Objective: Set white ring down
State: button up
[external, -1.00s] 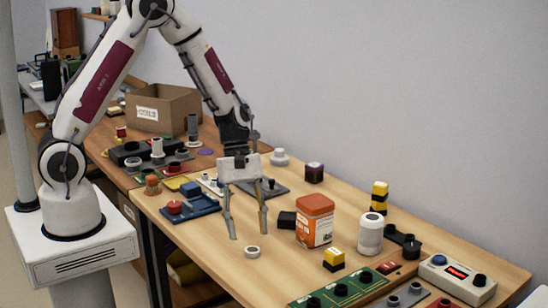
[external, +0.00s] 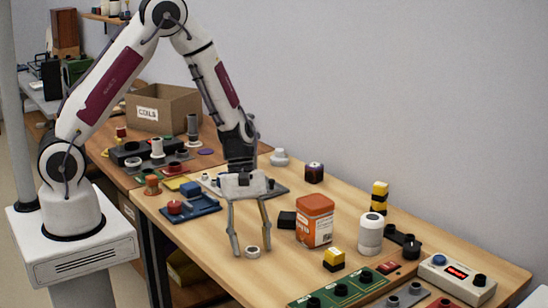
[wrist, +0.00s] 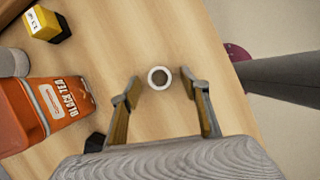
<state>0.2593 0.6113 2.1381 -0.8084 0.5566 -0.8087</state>
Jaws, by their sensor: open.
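The white ring (external: 252,251) lies flat on the wooden table, left of the orange tea tin. In the wrist view the ring (wrist: 159,78) shows as a white circle with a dark inner edge and table wood in its middle. My gripper (external: 252,253) is open and points down, its fingers on either side of the ring. In the wrist view my gripper (wrist: 160,90) has a finger to the left and right of the ring, with gaps between. Whether the fingertips touch the table I cannot tell.
The orange black tea tin (external: 314,221) stands close on the right, with a black block (external: 287,220) beside it. A yellow and black block (external: 334,259) and a white cylinder (external: 370,234) stand farther right. The table's front edge (external: 196,273) is near on the left.

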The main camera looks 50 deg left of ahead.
jog(key=c, duration=0.8)
jog(key=shift+c, duration=0.2)
jog(key=shift+r, duration=0.15)
jog(key=shift+r, duration=1.45)
jog(key=shift+a+r, duration=0.1)
jog(key=shift+r, duration=0.1)
jog(key=w+a, duration=0.1)
jog(key=a, duration=0.4)
jog(key=w+a, duration=0.2)
jog(key=a, duration=0.4)
jog(key=w+a, duration=0.2)
jog(key=a, duration=0.4)
jog(key=shift+w, duration=0.1)
